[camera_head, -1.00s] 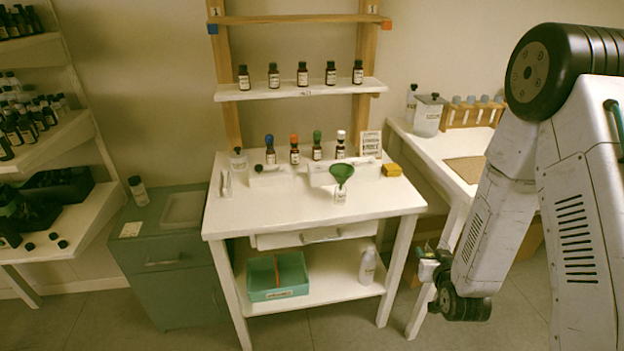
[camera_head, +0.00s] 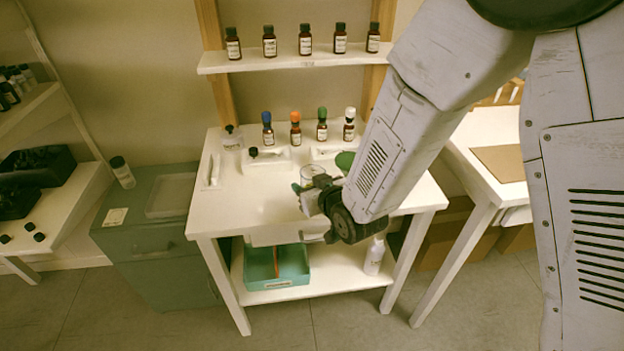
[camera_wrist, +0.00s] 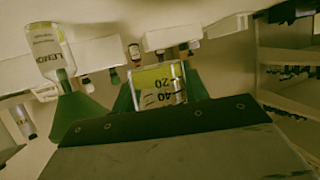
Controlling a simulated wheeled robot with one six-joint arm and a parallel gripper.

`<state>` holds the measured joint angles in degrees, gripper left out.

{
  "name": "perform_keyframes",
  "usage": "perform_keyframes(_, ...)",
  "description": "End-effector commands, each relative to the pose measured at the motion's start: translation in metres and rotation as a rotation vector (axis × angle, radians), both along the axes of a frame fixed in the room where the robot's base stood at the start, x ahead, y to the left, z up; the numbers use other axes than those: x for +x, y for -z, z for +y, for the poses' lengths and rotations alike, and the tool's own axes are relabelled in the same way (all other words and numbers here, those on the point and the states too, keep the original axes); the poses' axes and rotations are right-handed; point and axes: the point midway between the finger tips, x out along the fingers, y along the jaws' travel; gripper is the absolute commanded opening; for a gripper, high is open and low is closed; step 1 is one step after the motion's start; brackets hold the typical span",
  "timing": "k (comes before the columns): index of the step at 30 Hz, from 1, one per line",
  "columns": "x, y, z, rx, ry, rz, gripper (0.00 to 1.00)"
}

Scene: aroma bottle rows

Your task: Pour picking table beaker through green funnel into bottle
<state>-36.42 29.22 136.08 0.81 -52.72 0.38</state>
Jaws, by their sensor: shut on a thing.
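My gripper (camera_head: 318,187) is over the front middle of the white table and shut on a small clear beaker (camera_head: 311,172). In the wrist view, which looks upside down, the beaker (camera_wrist: 158,84) sits between green fingers, has volume marks and shows a yellowish band. It appears roughly upright. The green funnel (camera_head: 345,160) is just right of the beaker in the head view, partly hidden by my arm. In the wrist view the funnel (camera_wrist: 80,112) sits in the mouth of the clear labelled bottle (camera_wrist: 47,52), apart from the beaker. My arm hides that bottle in the head view.
Dark bottles with blue, orange, green and white caps (camera_head: 296,130) stand along the back of the table (camera_head: 235,205). More bottles line the shelf (camera_head: 290,62) above. A teal bin (camera_head: 275,268) is below. A side table (camera_head: 490,130) is right. The table's left front is clear.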

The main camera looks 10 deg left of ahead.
Motion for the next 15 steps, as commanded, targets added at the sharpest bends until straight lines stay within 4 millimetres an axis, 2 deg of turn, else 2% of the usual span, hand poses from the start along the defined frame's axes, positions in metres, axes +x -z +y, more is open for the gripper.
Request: perform_keyframes(15, 0.0078, -0.0088, -0.0078, 0.143, 0.001, 0.131, 0.21)
